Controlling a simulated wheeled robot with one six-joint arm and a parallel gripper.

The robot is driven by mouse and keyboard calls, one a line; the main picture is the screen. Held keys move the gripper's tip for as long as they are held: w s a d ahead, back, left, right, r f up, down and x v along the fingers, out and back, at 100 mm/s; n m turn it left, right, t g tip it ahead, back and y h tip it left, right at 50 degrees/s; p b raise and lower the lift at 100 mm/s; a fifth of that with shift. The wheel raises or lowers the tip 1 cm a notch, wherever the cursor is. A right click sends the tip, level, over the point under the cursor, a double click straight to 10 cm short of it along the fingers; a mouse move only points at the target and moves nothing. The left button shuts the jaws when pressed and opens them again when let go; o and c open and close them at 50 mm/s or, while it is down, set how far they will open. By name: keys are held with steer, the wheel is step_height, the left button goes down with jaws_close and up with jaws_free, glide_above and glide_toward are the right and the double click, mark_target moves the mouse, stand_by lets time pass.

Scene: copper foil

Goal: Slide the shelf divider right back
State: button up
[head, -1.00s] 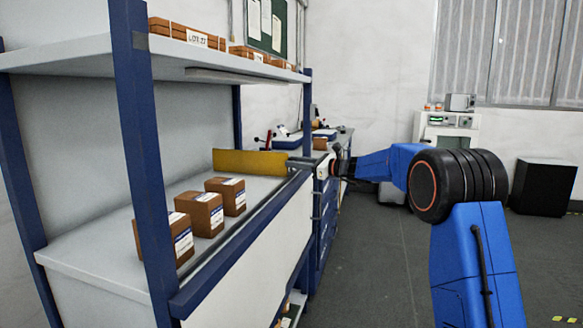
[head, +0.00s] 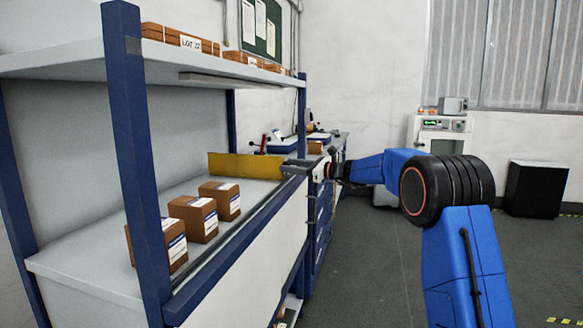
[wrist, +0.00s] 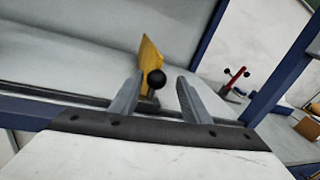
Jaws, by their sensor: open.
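The shelf divider is a yellow upright panel (head: 246,166) standing across the far end of the middle shelf (head: 262,189) in the head view. In the wrist view the divider (wrist: 151,57) is seen nearly edge-on, with a black ball knob (wrist: 156,78) at its near end. My gripper (head: 293,166) is at the shelf's front edge beside the divider's near end. In the wrist view my gripper (wrist: 158,90) is open, its two grey fingers apart. The knob shows between them, nearer the left finger. I cannot tell whether a finger touches it.
Several brown boxes (head: 194,217) stand on the shelf in front of the divider. A blue post (head: 141,160) rises at the near corner, another (head: 301,118) at the far corner. The upper shelf (head: 70,60) hangs above. A workbench (head: 335,140) stands beyond.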

steer(key=v, duration=1.7)
steer(key=shift+d, duration=0.15)
steer(key=shift+s, duration=0.15)
steer(key=s+a+f+n+g+h, duration=0.2)
steer(key=s+n, duration=0.1)
steer(key=s, duration=0.7)
steer(key=s+a+f+n+g+h, duration=0.1)
steer(key=s+a+f+n+h, duration=0.2)
steer(key=s, duration=0.7)
steer(key=s+a+f+n+g+h, duration=0.15)
steer(key=s+n, duration=0.25)
steer(key=s, duration=0.6)
steer(key=s+d+f+n+h, duration=0.3)
steer(key=s+d+f+n, duration=0.1)
steer(key=s, duration=0.6)
steer(key=s+d+f+n+h, duration=0.3)
steer(key=s+d+f+n, duration=0.1)
steer(key=s, duration=0.6)
steer(key=s+d+f+n+h, duration=0.3)
steer(key=s+d+f+n, duration=0.1)
steer(key=s+f, duration=0.4)
steer(key=shift+s+d, duration=0.75)
steer(key=shift+s, duration=0.3)
